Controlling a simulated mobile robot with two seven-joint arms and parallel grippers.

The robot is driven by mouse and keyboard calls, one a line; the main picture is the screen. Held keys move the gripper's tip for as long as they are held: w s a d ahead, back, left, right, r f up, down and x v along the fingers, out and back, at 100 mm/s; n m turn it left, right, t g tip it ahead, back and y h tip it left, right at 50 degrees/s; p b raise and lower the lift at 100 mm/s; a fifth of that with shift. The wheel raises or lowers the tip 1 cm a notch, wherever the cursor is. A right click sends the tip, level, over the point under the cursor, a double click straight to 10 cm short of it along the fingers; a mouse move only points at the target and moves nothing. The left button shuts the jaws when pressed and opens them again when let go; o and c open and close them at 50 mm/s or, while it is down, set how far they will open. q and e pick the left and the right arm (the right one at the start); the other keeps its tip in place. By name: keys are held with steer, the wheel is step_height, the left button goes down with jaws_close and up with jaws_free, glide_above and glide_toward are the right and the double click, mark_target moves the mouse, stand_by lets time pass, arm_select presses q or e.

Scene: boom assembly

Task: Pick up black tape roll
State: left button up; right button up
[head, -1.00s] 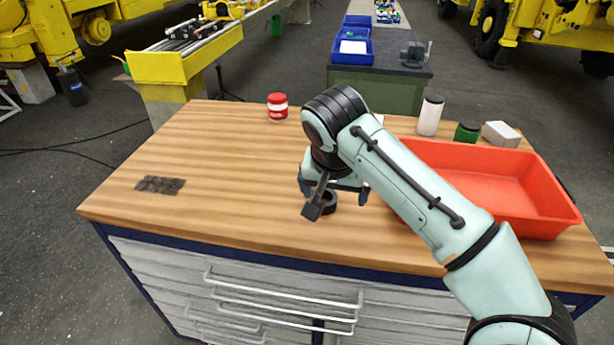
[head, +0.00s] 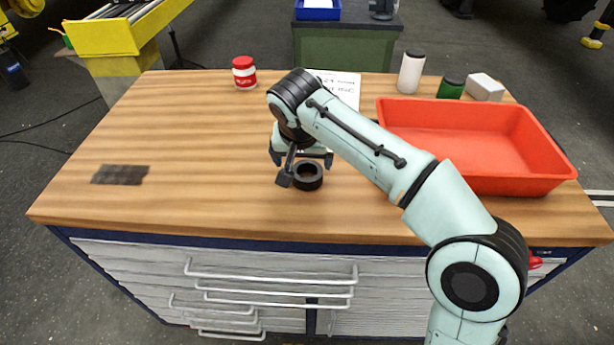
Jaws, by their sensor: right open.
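The black tape roll (head: 308,177) lies flat on the wooden workbench, near the middle, with its hole facing up. My right gripper (head: 305,170) is open, just behind and above the roll in the picture. One dark finger shows at the roll's left edge, and the other is at its upper right. I cannot tell whether a finger touches the roll. The roll is mostly in clear sight. My left gripper is not in view.
An orange-red tray (head: 545,187) stands on the right of the workbench (head: 200,150). Behind it are a white bottle (head: 411,72), a green jar (head: 451,87) and a white box (head: 485,87). A red-and-white jar (head: 244,73) stands at the back left. A printed sheet (head: 345,88) lies behind my arm.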

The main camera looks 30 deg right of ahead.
mark_target(307, 174)
steer(key=x, duration=0.2)
steer(key=b+x, duration=0.1)
steer(key=x, duration=0.1)
steer(key=shift+s+d, duration=0.25)
steer(key=shift+s, duration=0.1)
steer(key=shift+w+f, duration=0.2)
steer(key=shift+f, duration=0.2)
steer(key=c, duration=1)
